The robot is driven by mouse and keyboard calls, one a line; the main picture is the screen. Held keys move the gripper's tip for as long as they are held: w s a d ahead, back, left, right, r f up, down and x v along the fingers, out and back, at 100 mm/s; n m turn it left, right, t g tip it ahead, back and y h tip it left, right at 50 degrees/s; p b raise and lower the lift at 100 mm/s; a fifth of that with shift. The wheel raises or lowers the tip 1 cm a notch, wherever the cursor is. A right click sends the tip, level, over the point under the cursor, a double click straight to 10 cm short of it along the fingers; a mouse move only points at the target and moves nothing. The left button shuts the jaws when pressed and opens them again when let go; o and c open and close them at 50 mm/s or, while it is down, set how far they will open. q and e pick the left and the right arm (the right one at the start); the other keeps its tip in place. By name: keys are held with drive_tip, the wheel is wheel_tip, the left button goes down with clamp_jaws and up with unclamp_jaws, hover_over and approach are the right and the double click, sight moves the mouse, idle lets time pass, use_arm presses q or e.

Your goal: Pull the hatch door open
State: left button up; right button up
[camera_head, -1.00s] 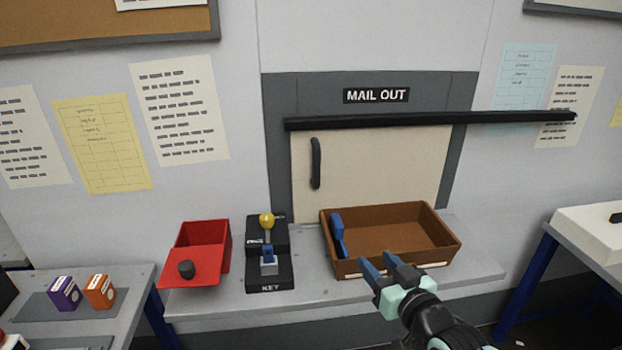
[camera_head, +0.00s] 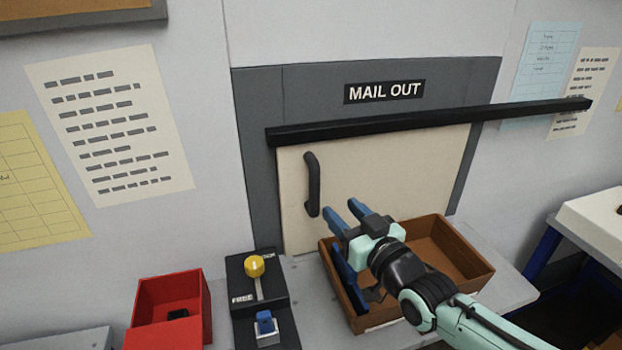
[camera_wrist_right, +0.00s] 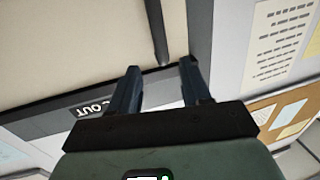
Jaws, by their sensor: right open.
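The cream hatch door (camera_head: 400,172) sits shut in a grey wall frame under the MAIL OUT sign (camera_head: 385,92). Its dark vertical handle (camera_head: 312,185) is on the door's left side. My right gripper (camera_head: 342,208) is open and empty, to the right of the handle's lower end and above the brown tray in the head view. In the right wrist view, the open fingers (camera_wrist_right: 160,66) point toward the door (camera_wrist_right: 70,45), and the dark handle (camera_wrist_right: 157,30) shows beyond the gap between them. Contact cannot be seen. My left gripper is out of view.
A long black bar (camera_head: 440,121) crosses the door's top. Below stand a brown tray (camera_head: 465,255) with a blue object (camera_head: 350,280) at its left wall, a black key box with a yellow knob (camera_head: 255,266), and a red bin (camera_head: 205,310). My right forearm passes over the tray.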

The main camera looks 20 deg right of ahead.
sight(318, 186)
drive_tip(key=p+x, duration=0.2)
drive_tip(key=x, duration=0.9)
drive_tip(key=shift+w+a, duration=0.15)
drive_tip(key=shift+w, duration=0.25)
clamp_jaws()
